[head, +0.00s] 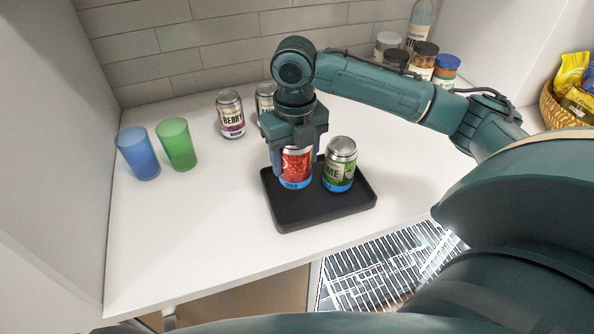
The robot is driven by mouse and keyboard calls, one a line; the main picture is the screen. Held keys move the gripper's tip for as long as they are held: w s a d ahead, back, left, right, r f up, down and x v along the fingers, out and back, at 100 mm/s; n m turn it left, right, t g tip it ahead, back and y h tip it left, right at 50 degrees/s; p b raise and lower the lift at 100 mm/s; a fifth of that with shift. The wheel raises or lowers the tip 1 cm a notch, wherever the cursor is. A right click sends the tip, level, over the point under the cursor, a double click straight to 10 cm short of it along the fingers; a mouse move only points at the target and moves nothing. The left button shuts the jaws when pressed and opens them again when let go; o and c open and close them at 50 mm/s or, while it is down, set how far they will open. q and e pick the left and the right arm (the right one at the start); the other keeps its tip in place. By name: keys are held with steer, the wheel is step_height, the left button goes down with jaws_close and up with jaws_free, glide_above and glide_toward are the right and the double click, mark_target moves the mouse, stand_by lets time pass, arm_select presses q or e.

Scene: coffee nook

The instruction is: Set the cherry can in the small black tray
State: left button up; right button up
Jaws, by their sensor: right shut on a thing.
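The cherry can (297,168) is red with a blue band at its base and stands upright at the left part of the small black tray (318,212). I cannot tell whether its base touches the tray floor. My right gripper (296,150) points down from above and is shut on the cherry can, hiding its top. A green lime can (340,166) stands upright in the tray just right of the cherry can. My left gripper is not in view.
A berry can (230,114) and another can (265,100) stand behind the tray. Blue (138,153) and green (177,145) cups stand at left. Jars (423,62) and a bottle (419,22) stand at the back right; a yellow snack basket (552,106) is far right. The front left counter is clear.

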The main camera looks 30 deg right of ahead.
mark_target(295, 173)
steer(key=shift+w+f, duration=0.1)
steer(key=shift+f, duration=2.2)
steer(key=shift+f, duration=0.1)
steer(key=o, duration=1.3)
steer(key=shift+f, duration=0.1)
steer(key=shift+c, duration=0.2)
step_height(295, 173, up, 12)
steer(key=shift+r, duration=0.2)
